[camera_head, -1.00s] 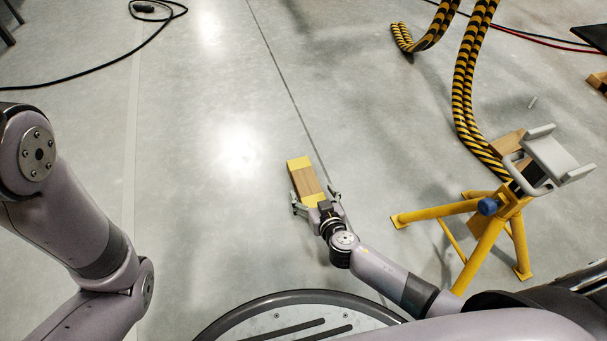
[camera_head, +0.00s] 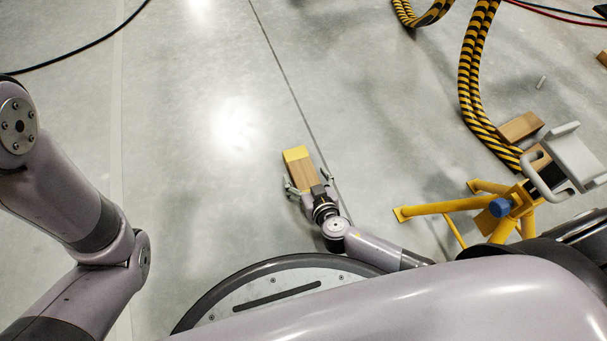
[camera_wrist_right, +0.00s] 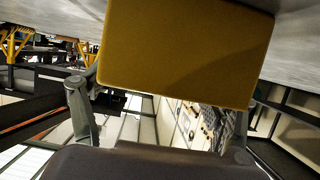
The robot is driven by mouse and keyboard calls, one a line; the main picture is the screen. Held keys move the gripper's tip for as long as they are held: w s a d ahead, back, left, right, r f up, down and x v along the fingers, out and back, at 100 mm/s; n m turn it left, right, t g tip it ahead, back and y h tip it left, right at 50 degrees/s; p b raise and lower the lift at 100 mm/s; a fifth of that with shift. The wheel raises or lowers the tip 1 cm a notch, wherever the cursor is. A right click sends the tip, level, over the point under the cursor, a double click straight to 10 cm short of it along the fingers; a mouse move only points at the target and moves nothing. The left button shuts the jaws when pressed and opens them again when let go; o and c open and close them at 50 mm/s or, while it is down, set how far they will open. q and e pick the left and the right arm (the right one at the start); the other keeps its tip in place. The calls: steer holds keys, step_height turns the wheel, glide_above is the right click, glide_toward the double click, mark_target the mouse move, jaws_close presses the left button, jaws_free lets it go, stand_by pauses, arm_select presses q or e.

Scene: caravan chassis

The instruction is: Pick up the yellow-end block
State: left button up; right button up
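The yellow-end block (camera_head: 301,170) is a wooden block with a bright yellow far end, lying on the grey floor near the middle of the head view. Its near end is hidden at my right gripper (camera_head: 308,184). That gripper is open, with one finger on each side of the block's near end. In the right wrist view, the block's flat yellow end (camera_wrist_right: 185,50) fills the upper middle. A finger of the right gripper (camera_wrist_right: 165,115) stands to its left; contact cannot be told. My left gripper is out of view; only part of the left arm shows.
A yellow stand (camera_head: 445,208) with a grey handled top is at the right. Black-and-yellow striped hoses (camera_head: 476,85) run behind it, beside another wooden block (camera_head: 521,127). A black cable (camera_head: 85,47) lies at the upper left. The floor around the block is clear.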

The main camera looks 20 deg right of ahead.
steer(key=c, duration=1.3)
steer(key=shift+c, duration=0.3)
steer(key=shift+w+r, duration=0.1)
steer(key=shift+r, duration=0.1)
